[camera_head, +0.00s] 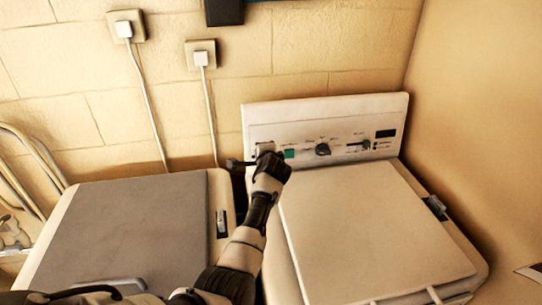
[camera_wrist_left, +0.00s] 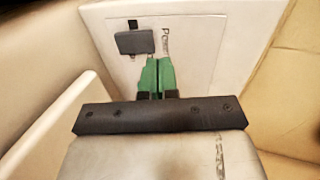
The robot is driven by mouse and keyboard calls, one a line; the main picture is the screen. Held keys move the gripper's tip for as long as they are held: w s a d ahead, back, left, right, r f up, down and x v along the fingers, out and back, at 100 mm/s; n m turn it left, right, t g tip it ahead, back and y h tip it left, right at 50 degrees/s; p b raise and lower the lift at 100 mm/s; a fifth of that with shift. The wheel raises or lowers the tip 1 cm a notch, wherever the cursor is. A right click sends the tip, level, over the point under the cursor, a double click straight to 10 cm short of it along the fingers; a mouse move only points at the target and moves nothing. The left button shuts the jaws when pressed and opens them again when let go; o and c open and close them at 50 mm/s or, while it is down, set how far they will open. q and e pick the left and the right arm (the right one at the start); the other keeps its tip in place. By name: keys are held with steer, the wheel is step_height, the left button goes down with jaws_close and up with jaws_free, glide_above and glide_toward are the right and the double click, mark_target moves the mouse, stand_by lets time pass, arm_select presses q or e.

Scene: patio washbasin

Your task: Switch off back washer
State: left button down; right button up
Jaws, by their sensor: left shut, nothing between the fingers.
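A white washer (camera_head: 360,225) with a closed lid stands at the right, and its upright control panel (camera_head: 350,118) is against the wall. The panel has a dark round knob (camera_head: 323,149), a small slider and a dark display. In the left wrist view, a dark grey power switch (camera_wrist_left: 134,42) sits on a white plate with the label "Power" beside it. My left gripper (camera_wrist_left: 157,62) is shut and empty, its green fingertips just below and to the right of the switch. Whether they touch the panel is unclear. In the head view, my arm hides the panel's left end. My right gripper is not in view.
A second machine (camera_head: 125,225) with a grey lid stands at the left, a narrow gap between the two. Two wall sockets (camera_head: 201,54) have white cables hanging down behind the machines. A bare wall (camera_head: 480,120) closes off the right side.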

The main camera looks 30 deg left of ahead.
arm_select(q)
steer(key=r+b+v, duration=0.2)
steer(key=v, duration=0.7)
steer(key=shift+r, duration=0.2)
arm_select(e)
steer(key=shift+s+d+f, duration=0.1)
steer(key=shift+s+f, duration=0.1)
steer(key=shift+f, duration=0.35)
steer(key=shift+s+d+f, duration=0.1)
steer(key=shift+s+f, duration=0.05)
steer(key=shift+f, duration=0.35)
